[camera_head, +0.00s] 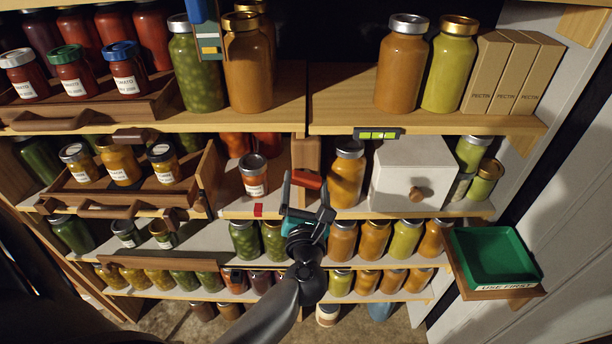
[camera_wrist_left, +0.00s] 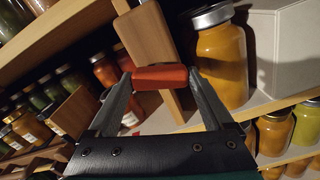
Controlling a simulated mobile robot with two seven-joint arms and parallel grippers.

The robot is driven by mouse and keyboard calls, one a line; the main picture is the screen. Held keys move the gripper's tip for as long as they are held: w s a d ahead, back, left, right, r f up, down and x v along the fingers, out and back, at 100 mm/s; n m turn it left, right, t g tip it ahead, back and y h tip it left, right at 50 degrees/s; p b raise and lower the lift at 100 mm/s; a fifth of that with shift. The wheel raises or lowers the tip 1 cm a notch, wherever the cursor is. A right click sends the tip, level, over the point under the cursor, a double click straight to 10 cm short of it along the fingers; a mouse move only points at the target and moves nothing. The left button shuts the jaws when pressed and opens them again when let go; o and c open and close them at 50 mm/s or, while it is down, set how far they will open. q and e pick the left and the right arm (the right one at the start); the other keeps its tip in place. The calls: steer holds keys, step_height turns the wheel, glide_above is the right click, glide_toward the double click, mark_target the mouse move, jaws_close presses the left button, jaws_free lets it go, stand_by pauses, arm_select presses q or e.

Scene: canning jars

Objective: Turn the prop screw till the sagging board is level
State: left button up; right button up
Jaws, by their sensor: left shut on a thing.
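My left gripper (camera_head: 306,183) is shut on the red-orange handle (camera_head: 306,179) of the prop screw, with one grey finger at each end of it. In the left wrist view the handle (camera_wrist_left: 160,77) lies crosswise between the fingers. The wooden prop post (camera_head: 307,152) stands behind and above the handle, under the inner end of the upper right board (camera_head: 345,118). A spirit level (camera_head: 377,133) with a yellow-green vial sits on that board's front edge; its bubble is too small to read. My right gripper is not in view.
Two tall jars (camera_head: 402,65) and pectin boxes (camera_head: 487,72) stand on the board. An orange jar (camera_head: 347,175) and white drawer box (camera_head: 412,172) are close right of the gripper. A small labelled jar (camera_head: 253,176) stands left. A green tray (camera_head: 492,255) is at far right.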

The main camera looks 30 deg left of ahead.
arm_select(q)
steer(key=m+p, duration=0.2)
steer(key=m, duration=0.1)
steer(key=shift+r+m+p, duration=0.15)
steer(key=shift+m+p, duration=0.15)
steer(key=shift+m, duration=0.1)
steer(key=m+p, duration=0.2)
steer(key=m, duration=0.1)
steer(key=shift+m, duration=0.3)
steer(key=m+p, duration=0.2)
steer(key=m, duration=0.1)
steer(key=shift+m+p, duration=0.8)
steer(key=shift+m, duration=0.9)
steer(key=o, duration=1.1)
steer(key=shift+o, duration=0.2)
steer(key=shift+d+f, duration=0.1)
steer(key=shift+f, duration=0.1)
